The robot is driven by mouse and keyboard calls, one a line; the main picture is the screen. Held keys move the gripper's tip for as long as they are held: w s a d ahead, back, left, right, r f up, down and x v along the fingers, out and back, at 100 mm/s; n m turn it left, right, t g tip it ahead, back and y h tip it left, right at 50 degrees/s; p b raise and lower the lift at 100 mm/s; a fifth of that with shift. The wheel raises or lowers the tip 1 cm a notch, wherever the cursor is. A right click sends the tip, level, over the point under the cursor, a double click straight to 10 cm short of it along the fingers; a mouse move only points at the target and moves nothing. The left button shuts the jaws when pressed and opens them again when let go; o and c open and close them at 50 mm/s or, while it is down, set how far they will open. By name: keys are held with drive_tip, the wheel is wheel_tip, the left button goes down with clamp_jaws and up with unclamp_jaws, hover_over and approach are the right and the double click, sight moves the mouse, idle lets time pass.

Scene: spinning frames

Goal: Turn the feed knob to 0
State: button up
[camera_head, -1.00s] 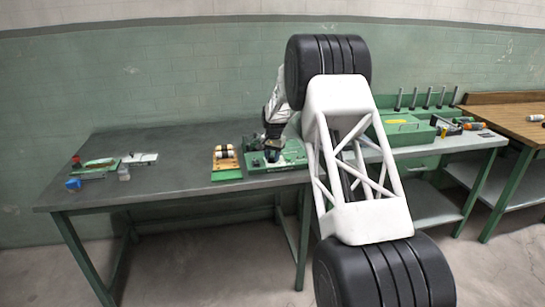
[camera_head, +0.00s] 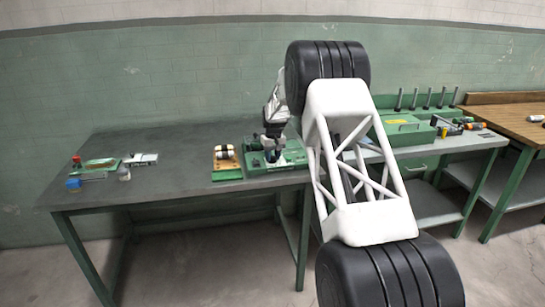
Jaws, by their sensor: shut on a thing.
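A green panel unit (camera_head: 292,160) stands near the front right end of the dark table. My gripper (camera_head: 272,157) points down onto this panel and is shut on a small part there, the feed knob as far as I can tell. The knob is too small and too covered by the fingers for me to see its mark or the number it points to. My white and black arm links hide the space just right of the panel.
A wooden block rack with pale rollers (camera_head: 225,157) stands close to the left of the panel. Small parts, a blue block (camera_head: 73,184) and a green tray (camera_head: 100,164) lie at the table's far left. The table middle is clear. A green box (camera_head: 402,128) with upright rods stands right.

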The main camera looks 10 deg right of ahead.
sight(273, 156)
idle(0.3)
drive_tip(key=o, duration=0.9)
drive_tip(key=shift+d+r, duration=0.15)
drive_tip(key=shift+r, duration=3.8)
